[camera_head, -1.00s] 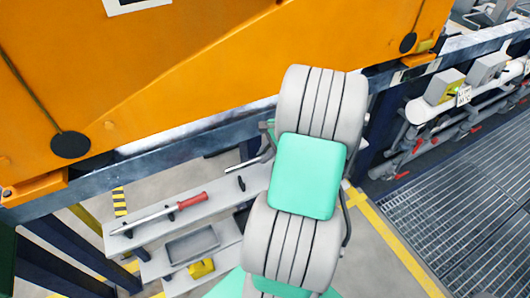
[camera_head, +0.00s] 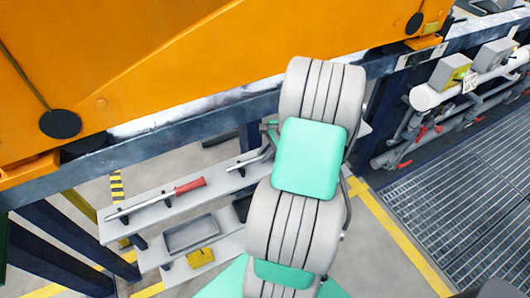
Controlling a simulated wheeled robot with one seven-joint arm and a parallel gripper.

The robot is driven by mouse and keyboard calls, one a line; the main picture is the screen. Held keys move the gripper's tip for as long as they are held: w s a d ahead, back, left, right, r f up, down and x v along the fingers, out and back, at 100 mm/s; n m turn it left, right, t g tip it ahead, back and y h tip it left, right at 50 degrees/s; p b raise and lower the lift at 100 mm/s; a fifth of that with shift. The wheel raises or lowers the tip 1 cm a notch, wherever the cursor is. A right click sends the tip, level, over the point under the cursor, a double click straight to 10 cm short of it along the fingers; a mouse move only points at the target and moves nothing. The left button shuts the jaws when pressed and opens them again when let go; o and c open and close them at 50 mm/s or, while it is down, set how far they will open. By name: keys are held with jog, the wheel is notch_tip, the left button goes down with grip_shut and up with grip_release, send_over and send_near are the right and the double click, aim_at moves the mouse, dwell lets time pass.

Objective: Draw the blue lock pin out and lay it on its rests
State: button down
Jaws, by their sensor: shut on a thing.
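My arm, pale grey with teal covers, fills the middle of the head view and hides my gripper and its jaws. A thin grey rod (camera_head: 243,162) sticks out to the left from behind my arm, over a small black rest on the upper shelf (camera_head: 130,230). It may be the shaft of the lock pin; no blue part shows. I cannot tell whether the rod touches the rest. Any rest farther right is hidden by my arm.
A red-handled bar (camera_head: 188,186) lies on black rests at the left of the upper shelf. The large orange body (camera_head: 190,70) and blue beam (camera_head: 140,140) are close above and behind.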

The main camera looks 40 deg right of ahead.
jog(key=c, duration=1.3)
grip_release()
jog(key=v, duration=0.8)
jog(key=s+a+f+n+g, duration=0.1)
jog(key=s+a+n+g, duration=0.15)
jog(key=s+n, duration=0.3)
jog(key=s+a+f+n+g, duration=0.2)
jog(key=s+a+n, duration=0.2)
jog(key=s+n, duration=0.15)
jog(key=w+a+r+n+t+h, duration=0.1)
jog(key=w+a+r+n, duration=0.2)
jog(key=a, duration=0.4)
jog(key=w+a+r+n+t, duration=0.1)
jog(key=w+a+r+n, duration=0.2)
jog(key=a+r, duration=0.2)
jog(key=w+a+r+n+t+h, duration=0.1)
jog(key=w+a+r+n, duration=0.2)
jog(key=a, duration=0.8)
notch_tip(320, 180, up, 2)
jog(key=shift+r+n+t+h, duration=0.1)
jog(key=shift+n+t+h, duration=0.2)
jog(key=shift+n+t, duration=0.1)
